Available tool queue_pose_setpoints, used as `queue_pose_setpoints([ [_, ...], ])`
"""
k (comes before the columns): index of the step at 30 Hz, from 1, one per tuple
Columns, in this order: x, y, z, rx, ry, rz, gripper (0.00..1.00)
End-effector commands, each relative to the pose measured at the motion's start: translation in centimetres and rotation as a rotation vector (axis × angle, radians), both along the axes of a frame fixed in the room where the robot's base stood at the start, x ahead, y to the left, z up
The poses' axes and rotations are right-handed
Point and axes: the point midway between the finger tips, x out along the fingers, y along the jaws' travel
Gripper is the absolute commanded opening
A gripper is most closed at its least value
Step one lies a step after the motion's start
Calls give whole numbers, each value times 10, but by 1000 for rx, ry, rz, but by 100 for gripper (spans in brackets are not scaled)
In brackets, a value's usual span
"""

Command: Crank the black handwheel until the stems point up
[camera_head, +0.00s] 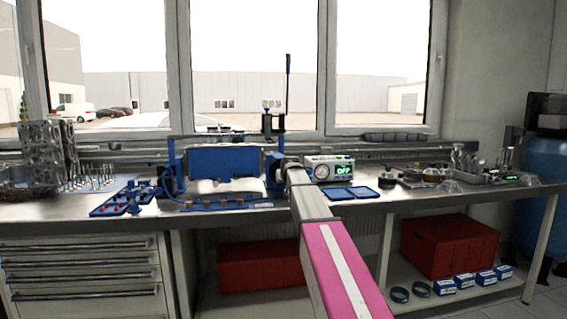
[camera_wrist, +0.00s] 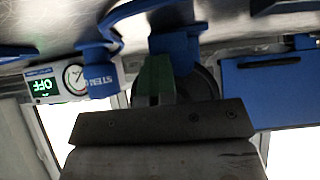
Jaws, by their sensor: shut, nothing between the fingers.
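A blue stand (camera_head: 224,162) on the bench carries a wide blue block between two end posts, with a pale part under it. It also shows in the wrist view (camera_wrist: 268,92), which looks upside down. The black handwheel (camera_wrist: 206,84) shows as a dark rounded edge behind my gripper (camera_wrist: 157,80) in the wrist view. My gripper is shut and empty, its green fingers in front of or against the wheel; I cannot tell if they touch. In the head view my arm covers most of the wheel. I cannot make out the stems on the stand.
A gauge box (camera_head: 331,170) reading OFF stands right of the stand, with a blue tray (camera_head: 351,193) before it. A blue rack (camera_head: 124,199) and a grey engine part (camera_head: 42,152) sit left. Metal trays and small parts lie right. Windows are behind the bench.

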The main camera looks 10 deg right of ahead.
Motion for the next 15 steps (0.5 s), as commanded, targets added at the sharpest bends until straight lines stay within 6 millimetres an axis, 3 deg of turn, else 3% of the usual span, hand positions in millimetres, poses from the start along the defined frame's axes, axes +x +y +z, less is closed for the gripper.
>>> queue_pose_setpoints([
  [15,1,10,-1,1,0,2,0],
])
